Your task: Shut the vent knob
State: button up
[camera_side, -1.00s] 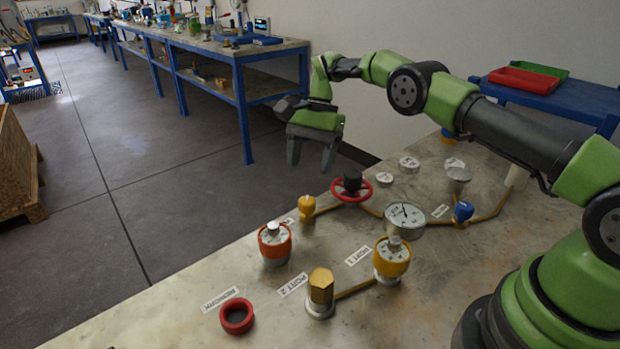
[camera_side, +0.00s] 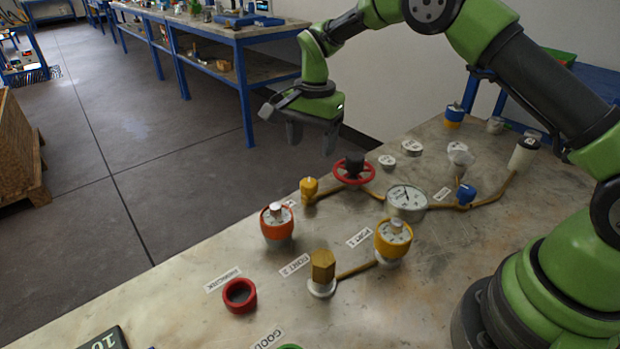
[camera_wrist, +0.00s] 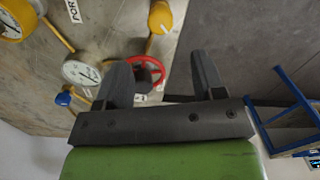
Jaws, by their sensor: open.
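No readable label marks which part is the vent knob. A small yellow knob (camera_side: 309,189) stands on the brass pipe left of the red handwheel (camera_side: 354,172); in the wrist view the yellow knob (camera_wrist: 160,18) is at the top. A blue knob (camera_side: 465,194) sits on the pipe right of the round gauge (camera_side: 406,198); it also shows in the wrist view (camera_wrist: 63,98). My gripper (camera_side: 313,146) is open and empty, above and behind the yellow knob and handwheel, touching neither. In the wrist view the handwheel (camera_wrist: 153,66) shows between the fingers.
An orange-collared vessel (camera_side: 277,222), a yellow-collared vessel (camera_side: 393,240), a brass hex fitting (camera_side: 322,268) and a red ring (camera_side: 239,295) stand on the metal bench (camera_side: 190,300). A white-capped cylinder (camera_side: 523,153) stands at right.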

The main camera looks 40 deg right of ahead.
aim_at(310, 182)
notch_tip(310, 182, down, 10)
jog(key=shift+w+a+r, duration=0.1)
jog(key=shift+w+a, duration=0.05)
dwell(0.3)
jog(key=shift+c, duration=0.2)
jog(key=c, duration=0.9)
